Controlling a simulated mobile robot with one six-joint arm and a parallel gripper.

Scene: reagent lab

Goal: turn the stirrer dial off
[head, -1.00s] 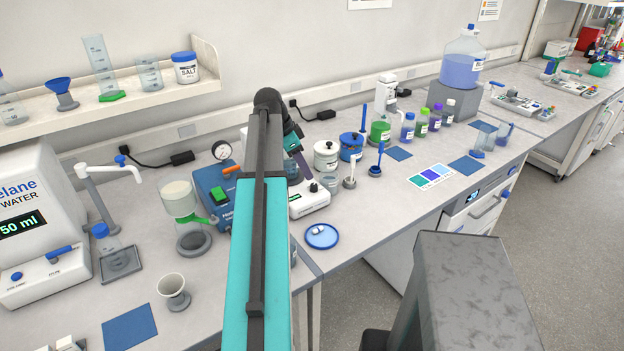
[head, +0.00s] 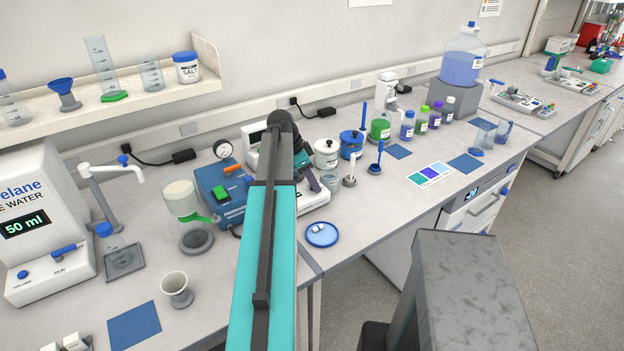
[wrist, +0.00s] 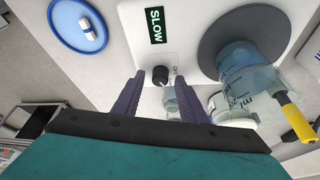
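The stirrer's black dial (wrist: 160,75) shows in the wrist view on the white front panel, below a lit display (wrist: 155,26) reading SLOW. My gripper (wrist: 162,84) is open, with its two purple fingers on either side of the dial in this view. I cannot tell whether they touch it. The stirrer's dark round plate (wrist: 222,38) is to the right, with a clear beaker (wrist: 245,68) over it. In the head view the white stirrer body (head: 317,197) is partly hidden behind my arm, and the dial cannot be made out.
A blue-rimmed dish (head: 321,235) lies in front of the stirrer. A blue pump unit (head: 217,183) and a funnel on a flask (head: 181,198) stand to the left. White and blue jars (head: 326,153) stand behind. The bench's front edge is close by.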

